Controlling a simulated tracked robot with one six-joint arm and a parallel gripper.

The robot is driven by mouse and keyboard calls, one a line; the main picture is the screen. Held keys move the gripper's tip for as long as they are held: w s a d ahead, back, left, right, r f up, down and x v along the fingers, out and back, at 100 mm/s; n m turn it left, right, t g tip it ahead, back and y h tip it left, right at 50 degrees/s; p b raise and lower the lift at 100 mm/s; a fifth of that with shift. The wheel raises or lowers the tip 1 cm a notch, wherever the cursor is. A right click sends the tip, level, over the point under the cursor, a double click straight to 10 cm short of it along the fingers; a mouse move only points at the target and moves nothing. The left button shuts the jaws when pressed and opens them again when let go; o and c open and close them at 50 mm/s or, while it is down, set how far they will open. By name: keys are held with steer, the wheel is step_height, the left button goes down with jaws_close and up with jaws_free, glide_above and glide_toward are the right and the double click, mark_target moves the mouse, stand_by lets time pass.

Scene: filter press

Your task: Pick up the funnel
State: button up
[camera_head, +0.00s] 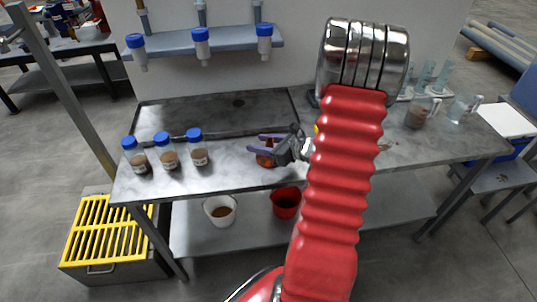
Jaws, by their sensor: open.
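My gripper (258,143) reaches left over the steel bench, its two purplish fingers spread apart. A small orange-brown item (265,160) shows just below the fingers, partly covered by them. It may be the funnel, but it is too small and hidden to tell. I cannot tell whether the fingers touch it. No other clear funnel shape shows. My red arm hides part of the bench to the right of the gripper.
Several blue-capped bottles (168,158) stand on the left of the bench (230,178). Glass jugs (418,112) stand at the right. White (220,208) and red (286,203) buckets sit on the lower shelf. A yellow-grated box (105,228) is at lower left.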

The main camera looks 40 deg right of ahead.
steer(key=shift+c, duration=0.3)
jaws_close()
steer(key=shift+r, duration=0.1)
step_height(320, 180, up, 10)
stand_by(0.9)
stand_by(0.4)
